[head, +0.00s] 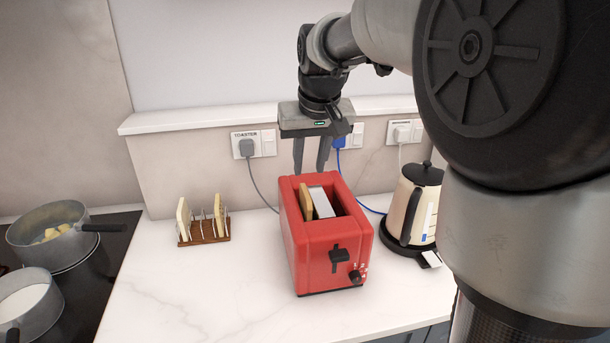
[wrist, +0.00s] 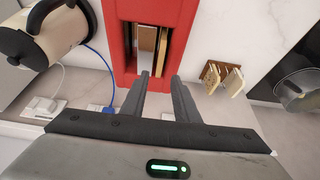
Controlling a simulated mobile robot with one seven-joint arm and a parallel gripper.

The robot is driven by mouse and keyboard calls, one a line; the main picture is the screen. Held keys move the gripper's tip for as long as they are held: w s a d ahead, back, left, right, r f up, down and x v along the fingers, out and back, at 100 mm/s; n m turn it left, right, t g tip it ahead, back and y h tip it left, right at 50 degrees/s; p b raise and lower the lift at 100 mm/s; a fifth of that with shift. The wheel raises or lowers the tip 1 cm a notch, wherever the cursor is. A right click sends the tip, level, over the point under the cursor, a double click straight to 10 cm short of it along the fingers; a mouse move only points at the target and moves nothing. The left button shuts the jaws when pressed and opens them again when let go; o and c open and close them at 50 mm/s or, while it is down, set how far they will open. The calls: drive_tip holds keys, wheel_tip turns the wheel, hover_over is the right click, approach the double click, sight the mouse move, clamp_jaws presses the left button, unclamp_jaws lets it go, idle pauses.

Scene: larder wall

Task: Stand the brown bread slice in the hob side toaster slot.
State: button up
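The red toaster (head: 318,248) stands on the white worktop, and the wrist view shows its open top (wrist: 118,40). The brown bread slice (head: 306,202) stands upright in the hob side slot, the left one in the head view. In the wrist view its top edge shows as a thin brown strip (wrist: 162,48). Its lower part is hidden inside the toaster. A pale divider (head: 321,203) lies beside it, and the other slot looks empty. My gripper (head: 310,171) is open and empty above the toaster's far end. Its two fingers (wrist: 160,77) are apart, clear of the slice.
A wooden rack (head: 204,237) with two paler slices stands left of the toaster. A cream kettle (head: 414,208) stands to the right. Pans (head: 45,262) sit on the hob at far left. A wall ledge and plugs with cables are behind. The front worktop is clear.

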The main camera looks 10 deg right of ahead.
drive_tip(key=s+r, duration=0.2)
drive_tip(key=s, duration=1.4)
drive_tip(key=s+f+t, duration=0.1)
drive_tip(key=s+f, duration=0.4)
drive_tip(key=s, duration=0.5)
drive_tip(key=shift+f, duration=0.25)
